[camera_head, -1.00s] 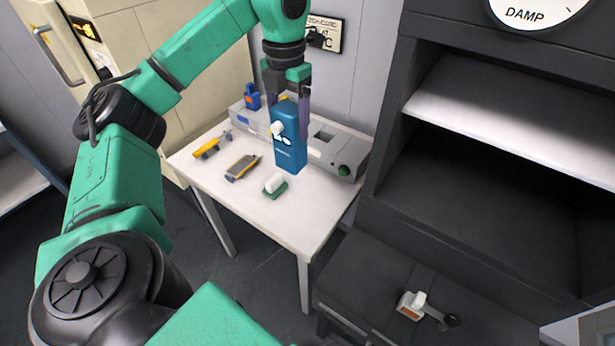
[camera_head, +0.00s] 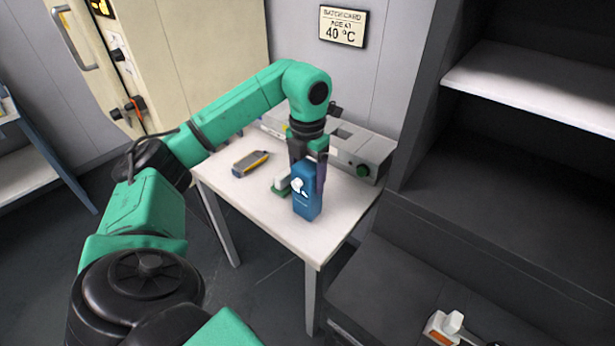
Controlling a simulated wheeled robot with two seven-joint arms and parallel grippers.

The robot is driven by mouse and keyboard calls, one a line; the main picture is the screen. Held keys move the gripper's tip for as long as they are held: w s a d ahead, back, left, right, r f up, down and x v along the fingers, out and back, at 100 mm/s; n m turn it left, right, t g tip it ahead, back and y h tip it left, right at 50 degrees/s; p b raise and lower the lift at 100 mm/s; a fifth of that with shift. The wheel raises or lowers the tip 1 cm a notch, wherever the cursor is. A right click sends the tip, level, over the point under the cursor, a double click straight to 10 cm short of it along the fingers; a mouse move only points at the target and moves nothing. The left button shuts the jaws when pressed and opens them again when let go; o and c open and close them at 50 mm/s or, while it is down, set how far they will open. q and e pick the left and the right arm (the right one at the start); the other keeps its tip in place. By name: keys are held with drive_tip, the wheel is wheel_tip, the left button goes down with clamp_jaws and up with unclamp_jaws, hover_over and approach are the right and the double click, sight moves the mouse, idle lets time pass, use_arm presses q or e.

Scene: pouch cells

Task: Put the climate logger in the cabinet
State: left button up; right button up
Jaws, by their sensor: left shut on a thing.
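A blue upright box with white markings and a white knob (camera_head: 307,196), seemingly the climate logger, is between the fingers of my left gripper (camera_head: 308,168). The gripper comes from above and is shut on its upper part. The box is over the front right part of the white table (camera_head: 320,238); I cannot tell whether its base touches the top. A beige cabinet (camera_head: 205,60) with a handle, its door shut, stands at the back left. A dark open shelf unit (camera_head: 480,190) stands at the right. My right gripper is not in view.
A grey and yellow handheld device (camera_head: 250,162) and a green block with a white top (camera_head: 282,186) lie on the table. A long grey unit (camera_head: 362,148) lines its back edge. A white and orange item (camera_head: 443,328) sits on the dark low surface (camera_head: 400,290).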

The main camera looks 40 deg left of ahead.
use_arm(q)
drive_tip(key=shift+f, duration=0.15)
drive_tip(key=o, duration=1.4)
drive_tip(key=shift+o, duration=0.2)
